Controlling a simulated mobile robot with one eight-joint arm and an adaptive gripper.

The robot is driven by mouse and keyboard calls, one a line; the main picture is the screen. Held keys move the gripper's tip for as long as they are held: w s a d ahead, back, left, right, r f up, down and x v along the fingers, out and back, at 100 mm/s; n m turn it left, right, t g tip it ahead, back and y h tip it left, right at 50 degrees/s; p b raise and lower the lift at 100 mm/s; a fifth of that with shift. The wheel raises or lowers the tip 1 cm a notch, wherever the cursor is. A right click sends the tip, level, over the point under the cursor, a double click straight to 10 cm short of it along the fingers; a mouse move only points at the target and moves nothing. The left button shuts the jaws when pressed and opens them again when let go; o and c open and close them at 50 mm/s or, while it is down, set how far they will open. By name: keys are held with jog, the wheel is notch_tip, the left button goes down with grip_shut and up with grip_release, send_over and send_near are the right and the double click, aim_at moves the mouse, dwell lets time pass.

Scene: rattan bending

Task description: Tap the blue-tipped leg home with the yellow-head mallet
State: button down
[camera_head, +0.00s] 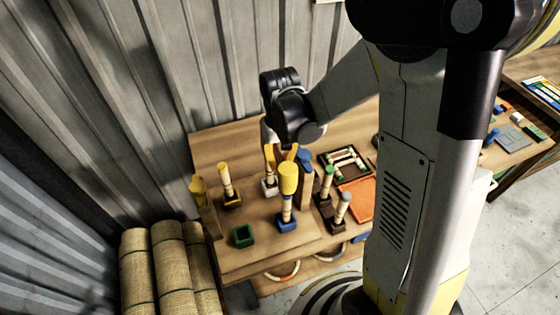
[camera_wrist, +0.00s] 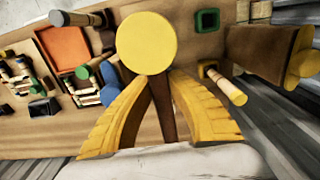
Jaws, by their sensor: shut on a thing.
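My gripper (camera_wrist: 150,82) is shut on the brown handle (camera_wrist: 162,105) of the yellow-head mallet (camera_wrist: 147,43). The mallet head faces the wrist camera end-on. In the head view the yellow head (camera_head: 288,178) appears directly over a pale leg (camera_head: 287,204) in a blue block (camera_head: 287,223). The head hides that leg's tip, so I cannot see its colour or whether the two touch. The wrist view does not clearly show this leg.
A yellow-tipped leg (camera_head: 226,180), a green-tipped leg (camera_head: 327,183) and a grey-tipped leg (camera_head: 343,208) stand nearby. A blue-topped brown post (camera_head: 305,180) is close right of the mallet. An empty green socket (camera_head: 243,236) and orange tray (camera_head: 357,199) flank the area.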

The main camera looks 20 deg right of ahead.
jog(key=shift+f, duration=0.15)
notch_tip(320, 180, down, 3)
jog(key=b, duration=0.3)
jog(key=shift+f, duration=0.2)
jog(key=shift+r+p, duration=0.85)
jog(key=shift+r, duration=0.9)
notch_tip(320, 180, up, 5)
jog(key=p, duration=0.3)
jog(key=shift+r, duration=0.1)
